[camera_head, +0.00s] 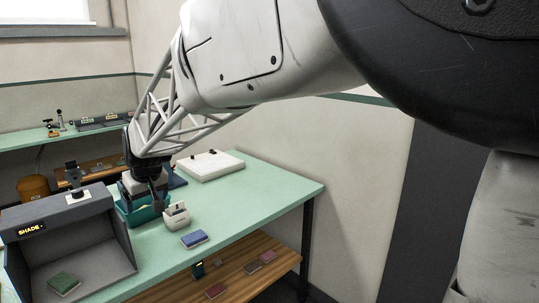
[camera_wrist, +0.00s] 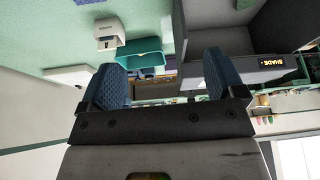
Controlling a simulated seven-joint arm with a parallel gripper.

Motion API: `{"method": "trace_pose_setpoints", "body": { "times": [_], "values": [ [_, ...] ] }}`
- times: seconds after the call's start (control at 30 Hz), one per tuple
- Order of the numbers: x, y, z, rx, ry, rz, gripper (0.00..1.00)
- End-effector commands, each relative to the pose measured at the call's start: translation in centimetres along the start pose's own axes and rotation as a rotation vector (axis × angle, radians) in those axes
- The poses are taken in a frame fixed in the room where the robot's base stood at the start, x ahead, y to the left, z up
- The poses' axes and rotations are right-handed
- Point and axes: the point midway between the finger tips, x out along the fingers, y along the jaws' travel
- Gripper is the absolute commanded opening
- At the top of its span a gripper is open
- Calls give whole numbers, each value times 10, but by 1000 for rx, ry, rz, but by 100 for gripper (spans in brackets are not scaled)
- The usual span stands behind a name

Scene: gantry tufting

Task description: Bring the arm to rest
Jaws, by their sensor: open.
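My gripper (camera_head: 152,188) hangs over the green table (camera_head: 245,195), in front of a teal bin (camera_head: 133,215) in the head view. In the wrist view my gripper (camera_wrist: 160,70) shows two blue ribbed fingers set wide apart. Nothing is held between them. Beyond the gap the teal bin (camera_wrist: 140,52) and a white holder (camera_wrist: 108,32) are seen. My arm reaches across the head view from the upper right and hides part of the wall and the back of the table.
A grey booth marked SHADE (camera_head: 70,205) stands left of my gripper, with a green block (camera_head: 63,283) inside. A small white holder (camera_head: 176,215) and a blue block (camera_head: 194,239) lie to the right. A white board (camera_head: 210,165) lies behind. The table's right end is clear.

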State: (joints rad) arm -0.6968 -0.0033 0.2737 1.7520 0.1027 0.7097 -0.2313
Motion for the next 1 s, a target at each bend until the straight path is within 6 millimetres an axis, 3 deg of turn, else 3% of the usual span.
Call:
{"method": "trace_pose_setpoints", "body": {
  "times": [0.03, 0.2, 0.5, 0.73, 1.0],
  "values": [
    [-16, 14, 11, 22, 5, 11, 88],
    [-59, 50, 51, 90, 10, 42, 88],
    [-128, 99, 129, 211, 21, 97, 88],
    [-174, 124, 194, 303, 30, 142, 88],
    [-220, 138, 273, 412, 40, 194, 88]
  ]
}}
